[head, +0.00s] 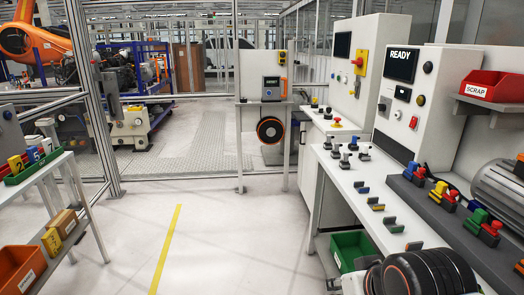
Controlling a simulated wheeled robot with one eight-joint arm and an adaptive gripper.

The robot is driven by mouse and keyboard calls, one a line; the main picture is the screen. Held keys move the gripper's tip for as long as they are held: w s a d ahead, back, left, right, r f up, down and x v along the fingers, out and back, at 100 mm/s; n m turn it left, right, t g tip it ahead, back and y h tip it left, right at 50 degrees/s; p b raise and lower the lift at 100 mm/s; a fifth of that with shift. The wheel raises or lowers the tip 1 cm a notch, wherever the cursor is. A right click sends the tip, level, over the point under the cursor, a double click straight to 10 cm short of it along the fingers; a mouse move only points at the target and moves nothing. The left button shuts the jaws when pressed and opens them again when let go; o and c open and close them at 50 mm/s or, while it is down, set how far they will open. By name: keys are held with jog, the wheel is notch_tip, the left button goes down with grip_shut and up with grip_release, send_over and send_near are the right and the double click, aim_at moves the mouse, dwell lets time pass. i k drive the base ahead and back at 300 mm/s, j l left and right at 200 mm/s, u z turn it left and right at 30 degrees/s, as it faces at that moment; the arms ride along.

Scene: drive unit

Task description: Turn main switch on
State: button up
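What looks like the main switch (358,62) is a red handle on a yellow plate. It is on the front of a white cabinet (378,28) at the back right of the head view. The handle is too small to read its setting. A dark screen (342,45) sits to its left. My gripper does not show. A black rounded part with orange rings at the bottom right appears to be my arm.
A nearer cabinet (432,75) has a lit READY screen (401,64) and buttons. A long workbench (345,180) with fixtures and coloured connectors runs along the right. A red SCRAP bin (492,86) sits above it. The floor (215,235) in the middle is clear.

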aim_at(359, 62)
jog(key=i, duration=2.05)
